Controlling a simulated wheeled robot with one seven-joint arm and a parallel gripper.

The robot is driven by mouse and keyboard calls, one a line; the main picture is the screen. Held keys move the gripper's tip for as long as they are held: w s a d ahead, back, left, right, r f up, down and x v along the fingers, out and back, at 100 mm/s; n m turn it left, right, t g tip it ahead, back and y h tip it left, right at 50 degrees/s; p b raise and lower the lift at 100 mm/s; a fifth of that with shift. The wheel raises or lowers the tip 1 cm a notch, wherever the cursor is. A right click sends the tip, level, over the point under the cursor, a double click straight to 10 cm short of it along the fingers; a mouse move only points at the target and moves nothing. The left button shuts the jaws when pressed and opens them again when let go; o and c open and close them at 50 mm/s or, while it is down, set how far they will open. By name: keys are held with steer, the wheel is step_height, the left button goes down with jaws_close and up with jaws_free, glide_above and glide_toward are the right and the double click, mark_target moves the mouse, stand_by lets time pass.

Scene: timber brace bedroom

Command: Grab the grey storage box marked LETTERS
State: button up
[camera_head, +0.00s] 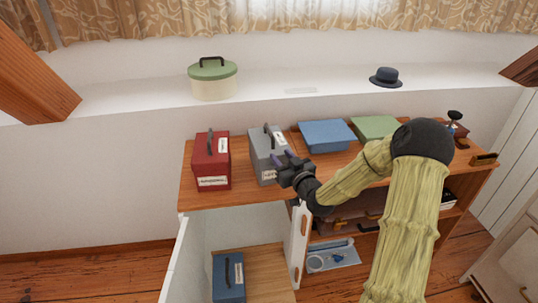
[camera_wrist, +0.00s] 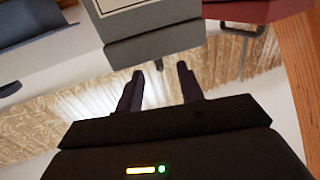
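The grey storage box (camera_head: 266,145) stands on the wooden cabinet top, between a red box and a blue lidded box. Its white label is too small to read in the head view. It has a dark handle on top. In the wrist view, which is upside down, the grey box (camera_wrist: 155,38) hangs at the top with part of its label edge showing. My gripper (camera_head: 285,158) is at the right front of the grey box. In the wrist view my gripper (camera_wrist: 160,72) is open, with a small dark part, apparently the handle, showing between the fingertips.
The red box (camera_head: 211,160) stands close on the left. The blue lidded box (camera_head: 326,134) and a green one (camera_head: 376,127) lie to the right. A round green-lidded box (camera_head: 213,80) and a hat (camera_head: 386,77) sit on the ledge behind. A blue box (camera_head: 229,275) is below.

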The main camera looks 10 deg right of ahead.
mark_target(274, 145)
steer(key=shift+d+x, duration=0.2)
steer(key=shift+x, duration=2.4)
jaws_close()
steer(key=shift+r, duration=0.15)
